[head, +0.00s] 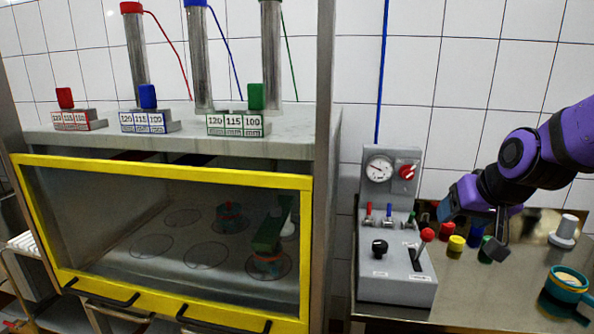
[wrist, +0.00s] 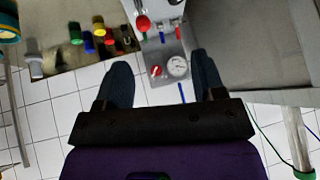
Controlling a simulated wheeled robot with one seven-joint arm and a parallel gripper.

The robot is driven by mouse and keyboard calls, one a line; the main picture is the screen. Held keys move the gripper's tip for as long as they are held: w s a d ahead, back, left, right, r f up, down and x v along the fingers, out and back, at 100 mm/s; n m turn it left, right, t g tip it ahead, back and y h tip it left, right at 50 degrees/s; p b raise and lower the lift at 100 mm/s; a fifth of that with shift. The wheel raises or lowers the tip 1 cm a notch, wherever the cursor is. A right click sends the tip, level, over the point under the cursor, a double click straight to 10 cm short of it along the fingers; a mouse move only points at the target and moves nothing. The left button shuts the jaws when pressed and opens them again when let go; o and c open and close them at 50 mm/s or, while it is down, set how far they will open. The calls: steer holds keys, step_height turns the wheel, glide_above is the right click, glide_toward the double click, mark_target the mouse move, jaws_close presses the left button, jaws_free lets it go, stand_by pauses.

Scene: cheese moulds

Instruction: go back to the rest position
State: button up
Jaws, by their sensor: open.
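My gripper (head: 474,226) is open, with its fingers pointing down and left in the head view, above the right-hand metal table. In the wrist view my gripper (wrist: 162,78) shows two dark fingers spread apart with nothing between them. The grey control box (head: 398,230), with its gauge, red knob and levers, stands to the left of my gripper. It also shows beyond the fingers in the wrist view (wrist: 160,48). I cannot tell how far the fingertips are from it.
Red, yellow, blue and green small pieces (head: 456,243) stand on the metal table (head: 480,295) below my gripper. A teal cup (head: 566,285) and a white piece (head: 564,232) stand to the right. The yellow-framed glass cabinet (head: 165,240) is at left, its front shut.

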steer(key=s+r+g, duration=0.1)
steer(key=s+r, duration=0.2)
steer(key=s, duration=0.6)
steer(key=s+r+n+g+h, duration=0.1)
steer(key=s+r, duration=0.3)
steer(key=s, duration=0.5)
steer(key=shift+s+a+r, duration=0.15)
steer(key=shift+s+a, duration=0.2)
stand_by(5.8)
